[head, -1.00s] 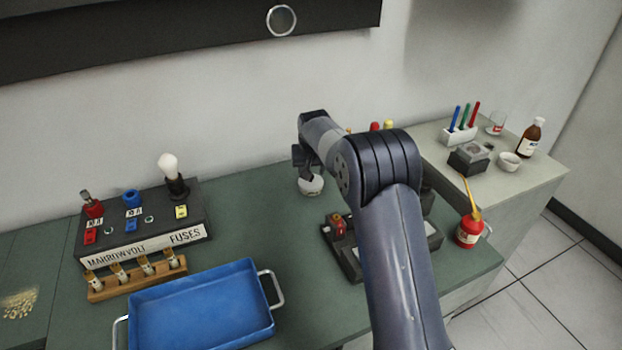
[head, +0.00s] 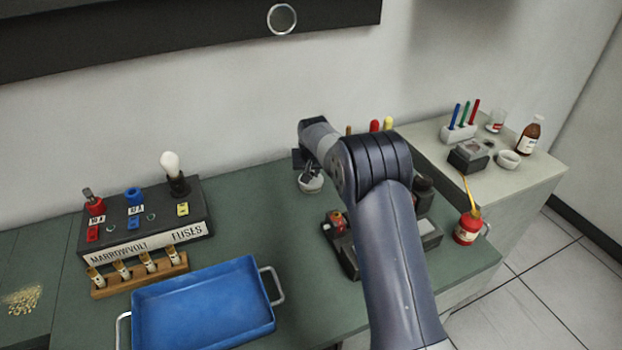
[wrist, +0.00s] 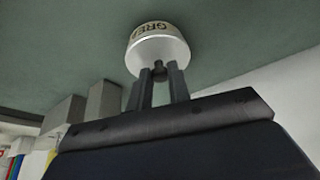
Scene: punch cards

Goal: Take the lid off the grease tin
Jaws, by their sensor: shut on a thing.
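The grease tin (head: 311,186) is a small, round, pale tin on the green bench, below the end of my arm. In the wrist view its cream side (wrist: 158,29) shows part of the lettering "GREA". Its silver lid (wrist: 158,52) sits on it with no visible gap, and a small dark knob (wrist: 159,71) stands on the lid. My gripper (wrist: 158,76) has its two fingers shut on this knob. In the head view my gripper (head: 309,171) is at the top of the tin, partly hidden by my own wrist.
A blue tray (head: 203,305) and a fuse box (head: 145,222) stand to the left. Bare bench lies left of the tin.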

